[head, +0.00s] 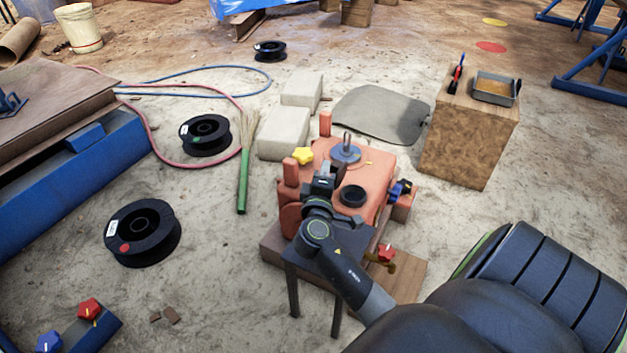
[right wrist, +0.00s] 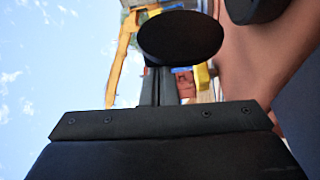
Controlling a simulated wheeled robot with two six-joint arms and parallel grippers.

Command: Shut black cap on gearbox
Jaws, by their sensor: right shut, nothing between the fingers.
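The orange gearbox (head: 377,170) stands on a low stand in the middle of the head view. A round black fitting (head: 352,195) sits on its top; I cannot tell there whether it is the cap or its neck. My right gripper (head: 322,182) is just left of it, over the gearbox top. In the right wrist view the shut, empty fingers (right wrist: 158,88) point at a black disc (right wrist: 180,38), which looks like the cap and hides what is behind it. I cannot tell whether they touch. Another dark round part (right wrist: 252,8) is at upper right. My left gripper is out of view.
A yellow knob (head: 302,156) and a grey flange with an upright pin (head: 346,152) are close to the gripper. Blue and red handles (head: 400,189) are on the gearbox's right side. A wooden block with a tray (head: 465,140) stands further right.

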